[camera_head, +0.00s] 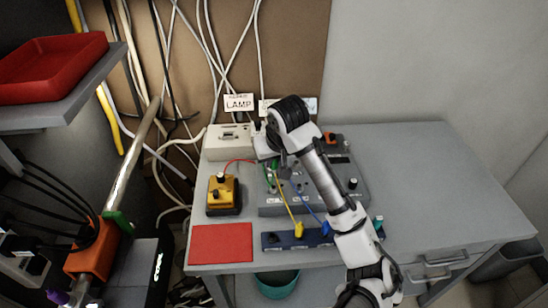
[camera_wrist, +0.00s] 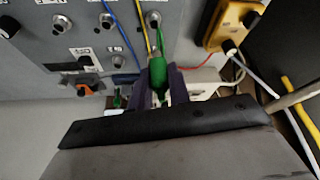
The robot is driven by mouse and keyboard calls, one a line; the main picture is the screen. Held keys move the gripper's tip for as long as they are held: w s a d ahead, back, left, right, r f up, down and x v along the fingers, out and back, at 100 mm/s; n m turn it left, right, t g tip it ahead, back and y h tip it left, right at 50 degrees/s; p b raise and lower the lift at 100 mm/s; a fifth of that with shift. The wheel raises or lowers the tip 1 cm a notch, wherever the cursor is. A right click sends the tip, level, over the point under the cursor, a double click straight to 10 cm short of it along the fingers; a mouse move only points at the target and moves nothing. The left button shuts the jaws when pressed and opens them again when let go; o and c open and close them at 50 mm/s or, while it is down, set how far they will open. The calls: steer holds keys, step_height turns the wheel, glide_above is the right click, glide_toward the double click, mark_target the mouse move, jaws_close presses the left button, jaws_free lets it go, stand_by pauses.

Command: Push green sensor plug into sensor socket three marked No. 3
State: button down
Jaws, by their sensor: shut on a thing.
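The green sensor plug (camera_wrist: 157,72) is held between the dark fingers of my gripper (camera_wrist: 159,84) in the wrist view. A green lead runs up from it, beside a yellow lead, towards a round metal socket (camera_wrist: 154,19). I cannot tell whether the plug touches a socket. Other metal sockets (camera_wrist: 107,20) sit in a row on the grey panel (camera_wrist: 30,62). Their labels are cut off or too small to read, so I cannot tell which is No. 3. In the head view my gripper (camera_head: 270,160) is over the left part of the grey unit (camera_head: 275,210), mostly hidden.
A yellow box (camera_head: 222,195) with black knobs stands to the left. A red mat (camera_head: 221,244) lies at the front left. A dark blue rack (camera_head: 272,241) holds a yellow plug (camera_head: 298,230) and a blue plug (camera_head: 326,228). The table's right side is clear.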

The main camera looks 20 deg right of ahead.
mark_target(274, 172)
steer(key=shift+f+b, duration=1.75)
steer(key=shift+f, duration=0.95)
steer(key=shift+f+b, duration=0.7)
steer(key=shift+f, duration=0.8)
steer(key=c, duration=1.2)
jaws_free()
steer(key=shift+c, duration=0.2)
steer(key=shift+r, duration=0.1)
steer(key=p+v, duration=0.1)
steer(key=v, duration=1.2)
steer(key=shift+s+r, duration=0.15)
steer(key=shift+r, duration=0.1)
